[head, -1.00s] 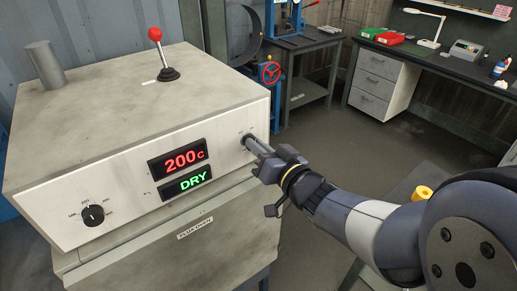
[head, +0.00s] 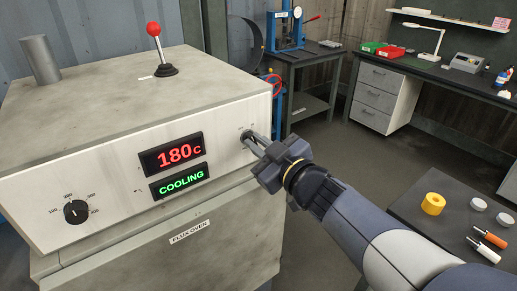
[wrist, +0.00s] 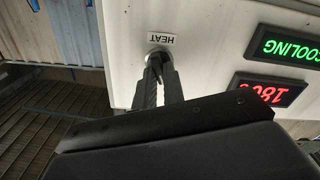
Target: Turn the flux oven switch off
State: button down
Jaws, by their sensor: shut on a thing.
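The flux oven (head: 210,215) is a worn white box at the left, named by a label on its front. Its upper display (head: 173,152) reads 180c in red. The lower display (head: 180,181) reads COOLING in green. The oven switch (head: 247,134) is at the right end of the front panel, mostly hidden by my fingers. The wrist view shows a HEAT label (wrist: 161,39) beside it, upside down. My gripper (head: 254,141) is shut on the switch, its fingertips at the panel. The switch's exact position is hidden.
A black dial (head: 76,211) is at the panel's left. A red-knobbed lever (head: 154,38) and a grey cylinder (head: 41,60) stand on the oven top. A dark table (head: 435,185) at the right holds a yellow ring (head: 433,203) and screwdrivers. Open floor lies between.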

jog(key=shift+n+b, duration=0.3)
jog(key=shift+n, duration=0.3)
jog(key=c, duration=1.5)
grip_release()
jog(key=p+v, duration=0.1)
jog(key=v, duration=0.9)
jog(key=shift+s+d, duration=0.25)
jog(key=shift+s, duration=0.1)
